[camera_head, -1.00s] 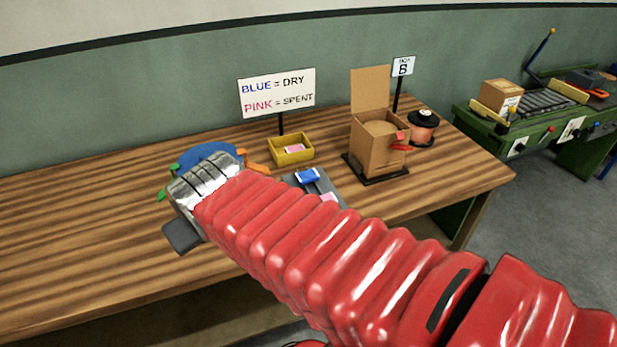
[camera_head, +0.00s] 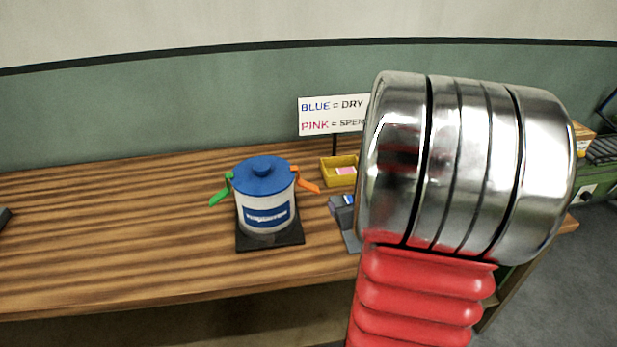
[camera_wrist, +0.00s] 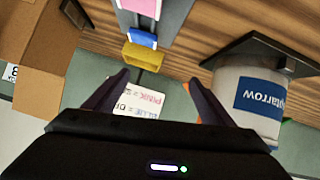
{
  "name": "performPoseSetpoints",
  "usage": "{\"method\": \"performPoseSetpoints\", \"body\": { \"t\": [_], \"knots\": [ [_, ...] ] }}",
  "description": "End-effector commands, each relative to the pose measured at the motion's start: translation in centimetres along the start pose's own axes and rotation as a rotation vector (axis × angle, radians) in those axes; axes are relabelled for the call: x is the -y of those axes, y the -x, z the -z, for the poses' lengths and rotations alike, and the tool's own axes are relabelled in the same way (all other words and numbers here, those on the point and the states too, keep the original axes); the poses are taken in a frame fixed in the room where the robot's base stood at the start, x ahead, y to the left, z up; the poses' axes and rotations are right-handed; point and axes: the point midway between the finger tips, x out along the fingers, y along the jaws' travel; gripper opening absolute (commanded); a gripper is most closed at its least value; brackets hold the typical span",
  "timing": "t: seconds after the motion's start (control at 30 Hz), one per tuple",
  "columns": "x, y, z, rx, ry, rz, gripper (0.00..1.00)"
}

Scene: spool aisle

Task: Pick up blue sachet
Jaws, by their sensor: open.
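The blue sachet (camera_wrist: 142,38) lies on a grey tray (camera_wrist: 176,22) at the top middle of the wrist view, with a pink sachet (camera_wrist: 140,7) beside it. My gripper (camera_wrist: 160,77) is open and empty, its two dark fingers spread. The sachet appears above and slightly left of the fingertips in that view, apart from them. In the head view my silver wrist and red arm hide most of the tray; only a small bit of blue (camera_head: 349,199) shows at their left edge.
A yellow bin (camera_head: 338,172) holding something pink stands behind the tray. A white pot with a blue lid (camera_head: 262,170) stands left of it on the wooden bench. A white sign (camera_head: 318,116) stands behind. A cardboard box (camera_wrist: 38,85) is at the wrist view's left.

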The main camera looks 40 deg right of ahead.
Motion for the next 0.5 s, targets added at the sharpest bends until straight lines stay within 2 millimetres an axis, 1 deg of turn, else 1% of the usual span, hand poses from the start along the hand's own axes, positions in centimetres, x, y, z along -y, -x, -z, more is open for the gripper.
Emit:
{"method": "performPoseSetpoints", "body": {
  "t": [0.03, 0.2, 0.33, 0.5],
  "knots": [
    [-1.2, -0.4, -1.4, -0.009, -0.022, 0.002, 0.77],
    [-3.9, -0.9, -4.4, -0.078, -0.089, 0.031, 0.77],
    [-5.1, -0.8, -6.0, -0.125, -0.135, 0.052, 0.77],
    [-5.7, -0.6, -6.9, -0.157, -0.163, 0.067, 0.77]
  ]
}}
